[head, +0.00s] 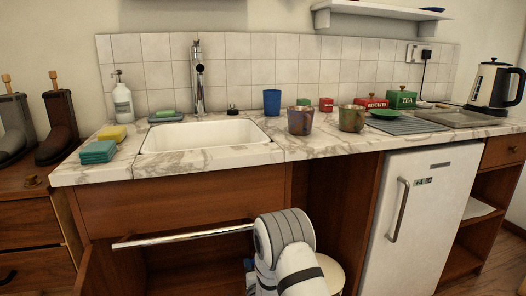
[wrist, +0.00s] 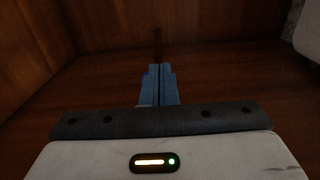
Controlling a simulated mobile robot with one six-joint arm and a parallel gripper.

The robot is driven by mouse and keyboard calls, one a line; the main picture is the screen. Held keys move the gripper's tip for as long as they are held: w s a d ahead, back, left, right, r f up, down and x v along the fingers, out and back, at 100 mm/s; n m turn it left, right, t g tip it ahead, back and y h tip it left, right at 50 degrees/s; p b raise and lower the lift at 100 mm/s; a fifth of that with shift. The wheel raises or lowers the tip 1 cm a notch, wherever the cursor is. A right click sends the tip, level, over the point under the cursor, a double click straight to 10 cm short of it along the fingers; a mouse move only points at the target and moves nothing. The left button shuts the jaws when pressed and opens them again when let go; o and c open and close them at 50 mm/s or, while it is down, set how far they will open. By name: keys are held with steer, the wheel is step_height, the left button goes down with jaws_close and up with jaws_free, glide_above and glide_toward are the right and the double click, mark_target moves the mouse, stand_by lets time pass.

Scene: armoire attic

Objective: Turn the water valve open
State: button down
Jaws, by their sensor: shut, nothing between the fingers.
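No water valve can be made out for certain in either view. In the wrist view my gripper (wrist: 158,68) is inside a dark wooden space; its blue fingers are together and empty. A thin brown upright thing (wrist: 158,45) stands just beyond the fingertips; I cannot tell what it is or whether the fingers touch it. In the head view my arm reaches down in front of the open space under the sink (head: 205,137), and my gripper is hidden there.
A pale metal bar (head: 185,236) runs along the front of the under-sink space. A white fridge (head: 425,215) stands to the right. A pale rounded thing (wrist: 307,32) shows at the wrist view's upper right. Cups and tins stand on the marble counter (head: 225,158).

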steer(key=shift+a+r, duration=0.15)
steer(key=shift+a, duration=0.05)
stand_by(0.5)
steer(key=v, duration=0.6)
steer(key=shift+a, duration=0.2)
steer(key=shift+s+r, duration=0.1)
steer(key=w+a+f, duration=0.1)
steer(key=w+f, duration=0.1)
steer(key=w, duration=0.4)
steer(key=shift+a, duration=0.25)
stand_by(0.5)
steer(key=shift+d, duration=0.4)
stand_by(0.7)
steer(key=shift+r, duration=0.35)
